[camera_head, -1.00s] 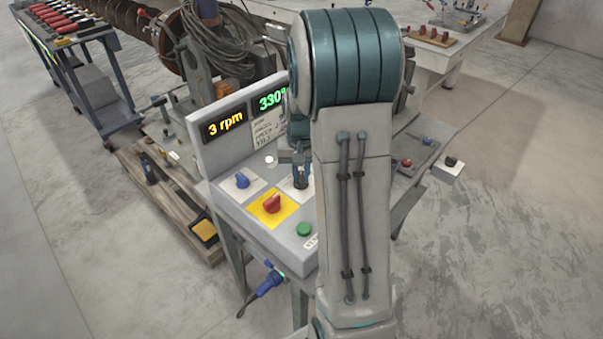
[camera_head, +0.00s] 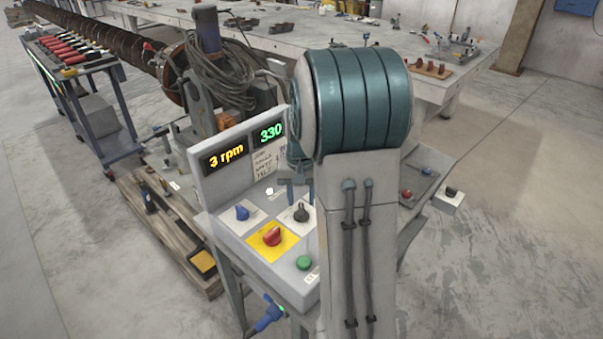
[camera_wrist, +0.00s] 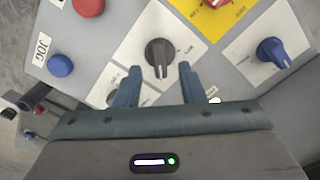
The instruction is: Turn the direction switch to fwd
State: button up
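The control panel (camera_head: 230,232) carries a black rotary switch (camera_head: 301,213) on a white plate and a blue rotary switch (camera_head: 242,213) on another. Labels are too small to read, so I cannot tell for certain which is the direction switch. In the wrist view the black switch (camera_wrist: 160,52) lies ahead of my gripper (camera_wrist: 160,72), between the lines of its two blue fingers. Its grip points towards the gripper side of that picture. The blue switch (camera_wrist: 271,52) lies to the right. My gripper is open and empty, apart from the black switch; my arm hides part of it in the head view.
A red knob (camera_head: 272,236) on a yellow plate and a green button (camera_head: 304,263) sit near the switches. A blue button (camera_wrist: 60,65) marked JOG shows in the wrist view. The display board (camera_head: 240,155) rises behind the switches, reading 3 rpm and 330.

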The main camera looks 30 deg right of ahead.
aim_at(301, 208)
notch_tip(301, 208, up, 10)
jog(key=shift+r, duration=0.25)
dwell(0.5)
